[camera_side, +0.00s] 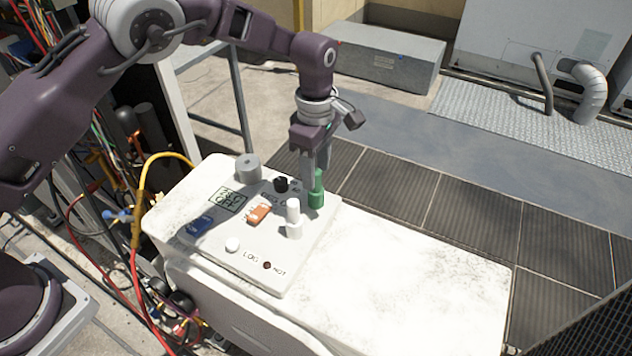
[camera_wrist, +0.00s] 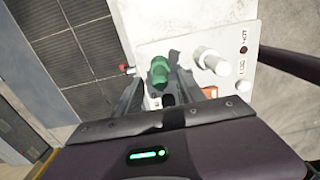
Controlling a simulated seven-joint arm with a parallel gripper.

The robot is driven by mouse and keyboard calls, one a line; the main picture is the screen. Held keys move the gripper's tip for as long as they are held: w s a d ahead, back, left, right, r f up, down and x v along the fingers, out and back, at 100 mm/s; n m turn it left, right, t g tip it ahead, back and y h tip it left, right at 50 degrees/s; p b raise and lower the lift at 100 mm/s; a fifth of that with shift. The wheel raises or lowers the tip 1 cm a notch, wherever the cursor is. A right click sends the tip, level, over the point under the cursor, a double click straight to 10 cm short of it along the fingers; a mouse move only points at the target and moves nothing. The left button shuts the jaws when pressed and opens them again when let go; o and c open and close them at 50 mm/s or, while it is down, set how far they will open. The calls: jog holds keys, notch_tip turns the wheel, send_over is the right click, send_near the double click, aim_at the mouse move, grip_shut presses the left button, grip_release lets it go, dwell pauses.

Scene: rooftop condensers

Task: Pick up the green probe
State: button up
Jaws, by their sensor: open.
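The green probe (camera_side: 316,190) stands upright at the right back corner of the white control panel (camera_side: 282,268). In the wrist view the green probe (camera_wrist: 161,70) shows between the fingertips. My gripper (camera_side: 318,168) is open and points down, with its fingers around the upper part of the probe. In the wrist view my gripper (camera_wrist: 158,78) has one finger on each side of the probe. Whether the fingers touch it cannot be told.
A white probe (camera_side: 294,218) stands close beside the green one. The panel also bears a grey knob (camera_side: 248,168), a black knob (camera_side: 281,184), an orange switch (camera_side: 258,214), a blue switch (camera_side: 200,225) and a white button (camera_side: 232,244). The white box top (camera_side: 420,285) to the right is clear.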

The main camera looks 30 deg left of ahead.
jog(key=shift+f, duration=0.55)
grip_shut()
jog(key=shift+r, duration=0.1)
